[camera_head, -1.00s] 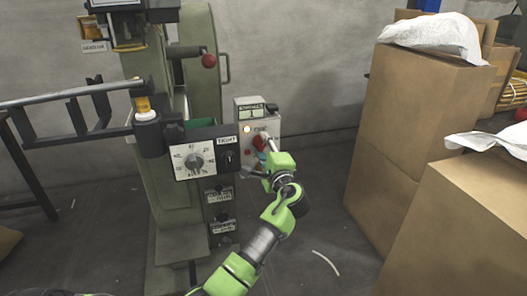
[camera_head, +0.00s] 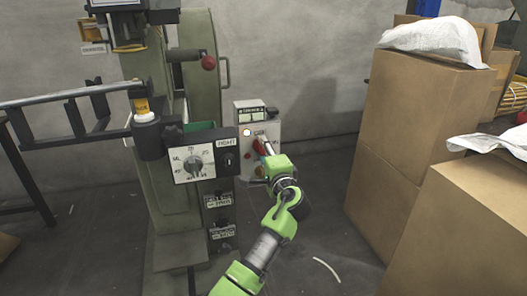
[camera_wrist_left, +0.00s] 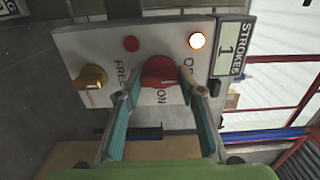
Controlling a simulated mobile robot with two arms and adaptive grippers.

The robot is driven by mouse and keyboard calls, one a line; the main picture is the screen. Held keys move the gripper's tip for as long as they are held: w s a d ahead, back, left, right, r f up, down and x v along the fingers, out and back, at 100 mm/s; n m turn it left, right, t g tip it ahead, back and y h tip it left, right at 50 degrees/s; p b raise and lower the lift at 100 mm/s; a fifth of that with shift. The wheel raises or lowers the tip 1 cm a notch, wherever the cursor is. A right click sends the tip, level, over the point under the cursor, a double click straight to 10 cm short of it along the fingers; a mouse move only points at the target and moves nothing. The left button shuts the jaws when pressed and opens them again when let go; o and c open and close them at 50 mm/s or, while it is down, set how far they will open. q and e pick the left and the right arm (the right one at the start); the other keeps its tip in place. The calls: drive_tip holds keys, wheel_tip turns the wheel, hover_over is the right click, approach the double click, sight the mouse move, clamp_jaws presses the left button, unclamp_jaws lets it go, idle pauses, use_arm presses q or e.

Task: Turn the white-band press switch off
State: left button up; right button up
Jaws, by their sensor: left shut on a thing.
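The press (camera_head: 175,215) is a green machine; I cannot make out a white band on it. A grey-white control box (camera_head: 268,132) is on its right side. My left gripper (camera_head: 262,147) is shut on the red switch, with one teal finger on each side (camera_wrist_left: 157,95). The fingers hide part of the lettering. My right gripper is not in view.
A dial panel (camera_head: 193,163) sits on the press left of the box. A bar with a red ball (camera_head: 208,62) sticks out above. Large cardboard boxes (camera_head: 415,130) stand to the right. Floor (camera_head: 330,235) is open between them and the press.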

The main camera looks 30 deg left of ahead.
use_arm(q)
drive_tip(key=o, duration=1.1)
drive_tip(key=shift+f, duration=0.1)
drive_tip(key=v, duration=1.2)
